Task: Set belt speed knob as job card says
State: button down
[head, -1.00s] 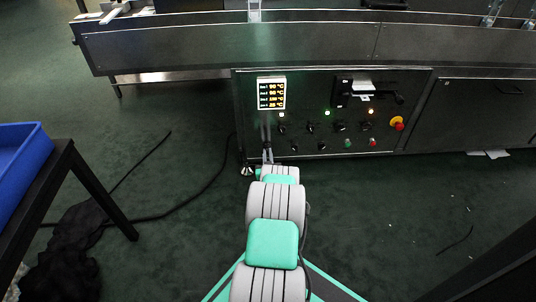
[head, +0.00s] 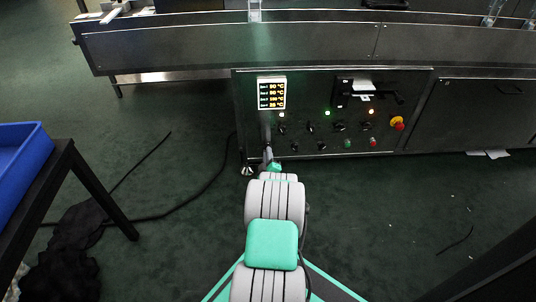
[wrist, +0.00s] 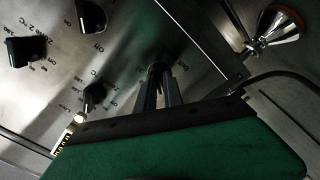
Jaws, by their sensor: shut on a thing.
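The control panel (head: 300,100) carries several black knobs, lamps and buttons. In the wrist view, my gripper (wrist: 160,80) is shut on a dark knob (wrist: 159,68) near a panel edge; the fingers hide most of it, and its pointer and label are not readable. In the head view, my gripper is at the panel's lower left, its tips hard to make out. Other knobs show in the wrist view: a left knob (wrist: 26,50), an upper knob (wrist: 91,16) and a nearer small knob (wrist: 94,93).
A lit temperature display (head: 271,93) is above the gripper. A red emergency stop (head: 397,123) is at the right, with a green button (head: 347,143) and red button (head: 373,142) below. A table with a blue crate (head: 22,165) stands left. Dark cables lie on the floor.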

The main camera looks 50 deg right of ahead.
jog(key=shift+a+f+n, duration=0.2)
jog(key=shift+a+n, duration=0.05)
jog(key=shift+n, duration=0.25)
jog(key=c, duration=1.6)
grip_release()
jog(key=shift+w, duration=0.15)
jog(key=shift+o, duration=0.7)
jog(key=shift+d+r, duration=0.15)
jog(key=shift+d, duration=0.05)
jog(key=shift+s, duration=0.2)
jog(key=p+v, duration=0.3)
jog(key=v, duration=0.4)
jog(key=shift+s+a, duration=0.25)
jog(key=shift+a, duration=0.05)
